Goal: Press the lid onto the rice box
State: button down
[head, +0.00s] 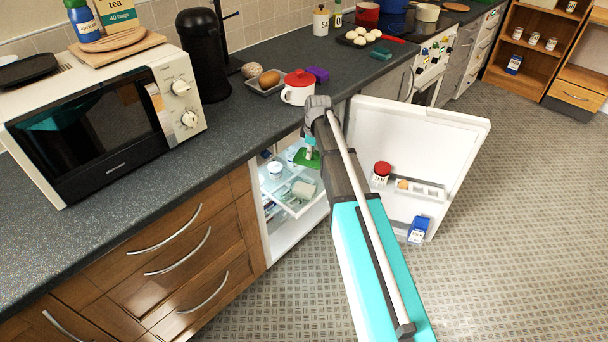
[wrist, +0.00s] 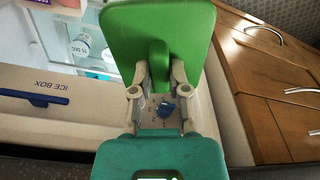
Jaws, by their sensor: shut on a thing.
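My gripper (wrist: 158,88) is shut on the handle of a green lid (wrist: 182,20). In the head view the lid (head: 307,158) hangs below my gripper (head: 309,142), inside the open fridge. A small pale box (head: 302,190), which looks like the rice box, sits on the fridge's glass shelf (head: 291,207). The lid is apart from this box and appears above it; the exact gap cannot be told. The box cannot be made out for sure in the wrist view, where the lid covers much of the shelf.
A white jar (head: 275,170) stands on the shelf left of the box; one also shows in the wrist view (wrist: 80,46). The ice box flap (wrist: 60,98) is close by. The fridge door (head: 420,140) stands open at right. The worktop (head: 235,125) overhangs the fridge; wooden drawers (head: 180,240) adjoin it.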

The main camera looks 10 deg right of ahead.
jog(key=w+a+f+b, duration=0.1)
jog(key=w+f+b, duration=0.3)
jog(key=f+b, duration=0.4)
jog(key=shift+a+f, duration=0.2)
jog(key=shift+f, duration=0.55)
jog(key=shift+f+b, duration=0.15)
jog(key=shift+b, duration=0.2)
jog(key=shift+f+b, duration=3.15)
jog(key=shift+f+b, duration=0.55)
dwell(0.9)
jog(key=c, duration=0.5)
grip_release()
jog(key=shift+c, duration=0.2)
jog(key=shift+o, duration=0.3)
